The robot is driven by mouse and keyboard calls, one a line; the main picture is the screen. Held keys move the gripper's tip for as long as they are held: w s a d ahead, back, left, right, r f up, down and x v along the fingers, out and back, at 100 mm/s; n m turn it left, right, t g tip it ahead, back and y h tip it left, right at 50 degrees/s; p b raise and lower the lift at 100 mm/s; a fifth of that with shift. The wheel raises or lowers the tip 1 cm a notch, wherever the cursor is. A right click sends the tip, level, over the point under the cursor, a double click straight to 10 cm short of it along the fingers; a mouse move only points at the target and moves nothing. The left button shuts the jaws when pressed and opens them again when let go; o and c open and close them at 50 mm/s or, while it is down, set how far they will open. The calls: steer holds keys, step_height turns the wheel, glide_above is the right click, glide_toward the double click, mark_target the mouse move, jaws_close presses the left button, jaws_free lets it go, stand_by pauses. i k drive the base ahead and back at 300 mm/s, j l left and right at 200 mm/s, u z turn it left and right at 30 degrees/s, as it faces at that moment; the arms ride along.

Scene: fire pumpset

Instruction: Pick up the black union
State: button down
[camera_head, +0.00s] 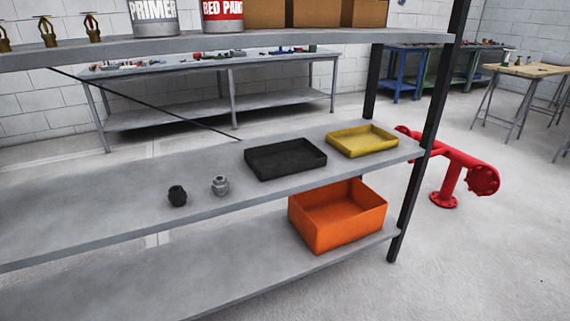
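The black union (177,195) is a small dark, rounded fitting. It stands on the middle shelf (95,215) of a grey rack, left of centre in the head view. A similar grey metal union (220,185) stands just to its right, apart from it. My gripper does not show in this view.
A black tray (285,173) and a yellow tray (362,154) sit on the same shelf to the right. The upper shelf (300,42) with paint cans and boxes hangs above. An orange bin (338,238) stands on the shelf below. A black post (425,150) bounds the rack's right end.

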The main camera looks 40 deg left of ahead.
mark_target(177, 195)
steer(key=u, duration=2.25)
